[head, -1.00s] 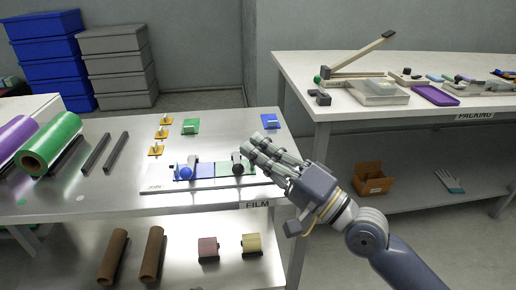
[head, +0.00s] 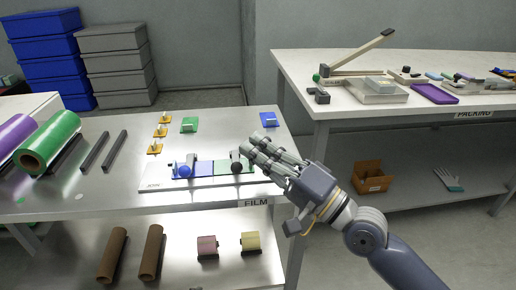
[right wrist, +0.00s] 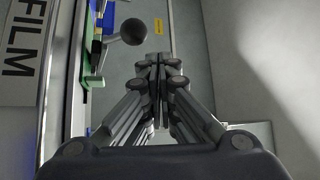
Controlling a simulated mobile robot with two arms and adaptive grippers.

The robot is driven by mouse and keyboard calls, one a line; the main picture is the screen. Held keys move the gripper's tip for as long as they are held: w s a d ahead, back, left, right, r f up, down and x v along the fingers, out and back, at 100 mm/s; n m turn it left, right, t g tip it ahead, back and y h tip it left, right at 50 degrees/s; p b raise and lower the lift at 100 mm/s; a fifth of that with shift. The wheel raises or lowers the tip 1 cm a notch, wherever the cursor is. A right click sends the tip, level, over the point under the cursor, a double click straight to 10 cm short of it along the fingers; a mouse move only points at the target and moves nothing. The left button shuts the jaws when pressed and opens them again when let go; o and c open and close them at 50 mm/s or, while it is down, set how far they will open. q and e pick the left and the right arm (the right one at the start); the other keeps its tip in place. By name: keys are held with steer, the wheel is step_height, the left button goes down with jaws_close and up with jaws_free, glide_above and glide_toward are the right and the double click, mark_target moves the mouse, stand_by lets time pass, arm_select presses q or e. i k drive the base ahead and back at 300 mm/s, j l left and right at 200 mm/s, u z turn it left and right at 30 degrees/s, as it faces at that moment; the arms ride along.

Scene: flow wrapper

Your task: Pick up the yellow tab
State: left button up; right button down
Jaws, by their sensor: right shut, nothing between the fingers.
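Several yellow tabs lie in a column on the metal table in the head view: a far one (head: 165,118), a middle one (head: 160,132) and a near one (head: 154,149), each with a small pale raised piece. My right gripper (head: 252,143) is shut and empty, over the right end of the fixture with the black ball knob, well to the right of the tabs. Its closed fingers (right wrist: 158,62) fill the middle of the right wrist view. A small yellow patch (right wrist: 159,26) shows beyond the fingertips there; I cannot tell what it is. My left gripper is not in view.

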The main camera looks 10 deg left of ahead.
mark_target(154, 148)
steer(key=l, duration=0.5)
steer(key=k+l, duration=0.1)
steer(key=l, duration=0.3)
steer(key=k+l, duration=0.1)
steer(key=l, duration=0.25)
steer(key=l+u, duration=0.05)
